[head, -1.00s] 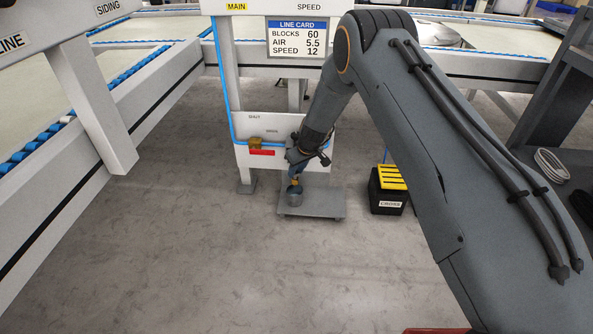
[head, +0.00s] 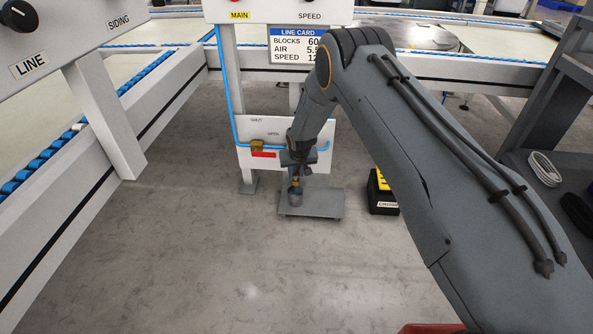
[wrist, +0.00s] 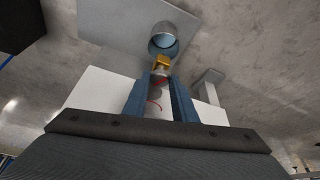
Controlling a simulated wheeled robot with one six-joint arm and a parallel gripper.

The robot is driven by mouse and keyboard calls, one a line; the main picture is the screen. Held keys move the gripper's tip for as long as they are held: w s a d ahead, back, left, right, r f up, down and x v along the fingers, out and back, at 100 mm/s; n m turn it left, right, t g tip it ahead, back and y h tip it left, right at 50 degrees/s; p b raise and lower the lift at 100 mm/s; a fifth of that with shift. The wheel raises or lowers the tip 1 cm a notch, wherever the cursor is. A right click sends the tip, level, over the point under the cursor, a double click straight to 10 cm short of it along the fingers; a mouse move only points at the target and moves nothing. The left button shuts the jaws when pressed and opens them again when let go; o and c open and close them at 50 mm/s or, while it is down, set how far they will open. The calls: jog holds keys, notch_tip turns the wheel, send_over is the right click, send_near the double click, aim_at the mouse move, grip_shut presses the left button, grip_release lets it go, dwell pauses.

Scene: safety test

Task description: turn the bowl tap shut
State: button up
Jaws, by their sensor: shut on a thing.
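The bowl (head: 296,197) is a small grey cup with a blue inside, standing on a low grey plate (head: 325,207) by the white panel's foot. In the wrist view the bowl (wrist: 163,42) is just beyond my fingertips. A small brass piece (wrist: 161,63), which looks like the bowl tap, sits at its near rim. My gripper (wrist: 158,76) has its two blue fingers shut on this brass piece. In the head view my gripper (head: 296,176) points down just above the bowl, and the fingers hide most of the tap. I cannot tell how far it is turned.
A white panel (head: 243,160) behind carries a brass valve (head: 257,146), a red bar and SHUT and OPEN labels. A black box (head: 382,205) with a yellow top stands to the right, partly behind my arm. Conveyor frames flank the left and back. The floor in front is clear.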

jog(key=m+h+p, duration=0.1)
jog(key=m+p, duration=0.1)
jog(key=m, duration=0.1)
jog(key=shift+a+m, duration=0.15)
jog(key=shift+m, duration=0.15)
jog(key=m+h, duration=0.1)
jog(key=m, duration=0.1)
jog(key=shift+a+m, duration=0.1)
jog(key=shift+m, duration=0.2)
jog(key=m, duration=0.1)
jog(key=m+h+b, duration=0.1)
jog(key=m, duration=0.1)
jog(key=shift+w+a+f+g, duration=0.1)
jog(key=shift+a+f+g, duration=0.05)
jog(key=shift+g, duration=0.25)
jog(key=shift+m+h+b, duration=0.7)
jog(key=shift+m+b, duration=0.35)
jog(key=shift+m, duration=0.35)
jog(key=shift+g, duration=0.3)
jog(key=o, duration=0.8)
jog(key=shift+a, duration=0.1)
jog(key=shift+c, duration=0.2)
jog(key=shift+r, duration=0.2)
jog(key=p+v, duration=0.2)
jog(key=v, duration=0.5)
jog(key=shift+r, duration=0.25)
